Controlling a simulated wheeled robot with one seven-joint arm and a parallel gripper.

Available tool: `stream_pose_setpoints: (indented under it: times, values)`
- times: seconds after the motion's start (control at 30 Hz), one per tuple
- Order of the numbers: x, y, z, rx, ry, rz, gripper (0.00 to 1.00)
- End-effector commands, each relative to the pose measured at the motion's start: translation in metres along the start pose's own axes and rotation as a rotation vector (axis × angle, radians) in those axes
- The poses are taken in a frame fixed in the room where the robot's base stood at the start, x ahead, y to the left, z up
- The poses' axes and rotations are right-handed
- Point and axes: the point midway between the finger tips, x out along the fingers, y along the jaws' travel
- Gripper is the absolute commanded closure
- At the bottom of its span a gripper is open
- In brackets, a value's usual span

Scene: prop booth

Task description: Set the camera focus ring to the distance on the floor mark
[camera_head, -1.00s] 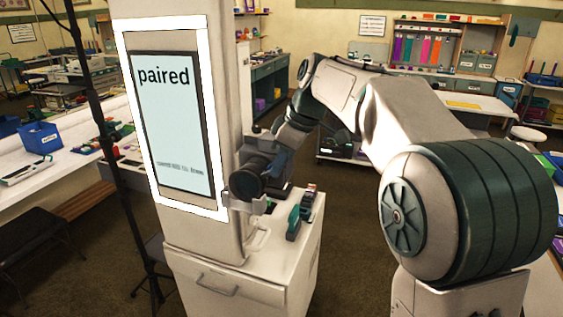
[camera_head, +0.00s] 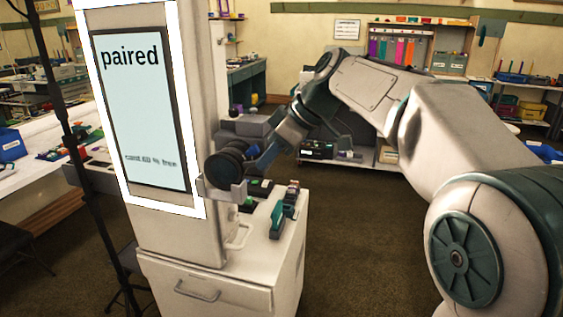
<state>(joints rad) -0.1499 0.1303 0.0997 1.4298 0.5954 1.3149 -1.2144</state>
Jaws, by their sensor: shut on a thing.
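A dark camera (camera_head: 243,126) with a round black lens (camera_head: 226,167) sits on a grey bracket (camera_head: 222,190) at the side of a tall pale column. My gripper (camera_head: 250,160) reaches in from the right and is shut at the lens barrel, where the focus ring lies. The fingertips are small and dark against the lens, so the exact contact is hard to make out. Ring markings cannot be read. The screen (camera_head: 143,110) on the column shows "paired" and a small line that seems to read "card 60 % free". No floor mark with a distance is visible.
The column stands on a pale cabinet (camera_head: 215,292) with a drawer handle. A green-and-black item (camera_head: 280,215) and other small items lie on its top, below my arm. A dark stand pole (camera_head: 75,150) is at left. Open floor (camera_head: 350,235) lies right of the cabinet.

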Motion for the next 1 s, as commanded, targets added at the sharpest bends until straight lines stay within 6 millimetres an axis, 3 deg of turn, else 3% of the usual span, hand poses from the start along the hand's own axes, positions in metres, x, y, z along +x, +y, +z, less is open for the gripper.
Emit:
stream_pose_setpoints:
  times: [0.03, 0.43, 0.47, 0.5, 0.53, 0.83, 1.0]
  values:
    - [0.006, 0.000, 0.009, 0.004, -0.013, -0.007, 1.00]
    - [0.005, 0.000, 0.012, 0.007, -0.019, -0.011, 1.00]
    - [0.005, 0.000, 0.012, 0.007, -0.019, -0.011, 0.77]
    - [0.005, 0.000, 0.012, 0.007, -0.018, -0.011, 0.66]
    - [0.005, 0.000, 0.012, 0.007, -0.017, -0.010, 0.64]
    - [0.002, 0.001, 0.010, 0.005, -0.012, -0.005, 0.64]
    - [-0.018, 0.002, 0.009, 0.006, -0.010, -0.001, 0.64]
